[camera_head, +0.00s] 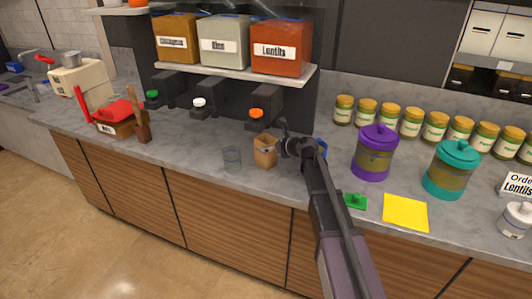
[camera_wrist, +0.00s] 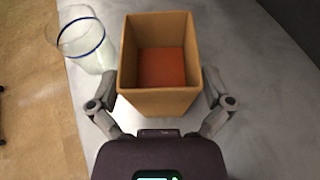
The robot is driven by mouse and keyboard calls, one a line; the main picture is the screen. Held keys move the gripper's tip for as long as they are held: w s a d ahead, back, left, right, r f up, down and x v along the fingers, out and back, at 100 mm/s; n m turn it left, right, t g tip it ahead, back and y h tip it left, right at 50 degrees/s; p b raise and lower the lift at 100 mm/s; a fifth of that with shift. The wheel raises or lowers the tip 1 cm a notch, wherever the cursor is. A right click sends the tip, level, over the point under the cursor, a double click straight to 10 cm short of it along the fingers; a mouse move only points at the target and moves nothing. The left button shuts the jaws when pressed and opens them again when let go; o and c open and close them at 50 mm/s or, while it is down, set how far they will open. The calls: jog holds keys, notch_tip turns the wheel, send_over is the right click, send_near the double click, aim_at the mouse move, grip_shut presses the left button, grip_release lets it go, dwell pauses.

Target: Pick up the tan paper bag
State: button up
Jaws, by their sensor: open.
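The tan paper bag (camera_head: 265,154) stands upright on the grey counter, below the dispenser with the orange knob. In the wrist view the bag (camera_wrist: 157,100) is open at the top, and a reddish-orange surface shows inside it. My gripper (camera_head: 286,134) is at the bag's right side in the head view. In the wrist view my gripper (camera_wrist: 160,95) is open, with one finger on either side of the near part of the bag. I cannot tell whether the fingers touch it. The bag's lower part is partly hidden in the wrist view.
A clear glass (camera_head: 232,157) stands just left of the bag; it also shows close by in the wrist view (camera_wrist: 82,42). Purple (camera_head: 374,155) and teal (camera_head: 452,170) lidded jars stand to the right. A dispenser shelf (camera_head: 235,72) overhangs behind. The counter's front edge is near.

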aim_at(262, 136)
jog(key=c, duration=0.9)
jog(key=shift+r+p, duration=0.35)
jog(key=shift+r, duration=0.05)
jog(key=shift+r+p, duration=1.45)
jog(key=shift+s+d+r+p, duration=0.25)
jog(key=shift+s+d, duration=0.35)
jog(key=shift+s, duration=1.95)
jog(key=shift+s+d+r+p, duration=0.2)
jog(key=shift+s+d, duration=0.35)
jog(key=shift+s, duration=2.05)
jog(key=shift+s+d+r+p, duration=0.25)
jog(key=shift+s+d, duration=0.35)
jog(key=shift+s, duration=1.95)
jog(key=shift+s, duration=0.1)
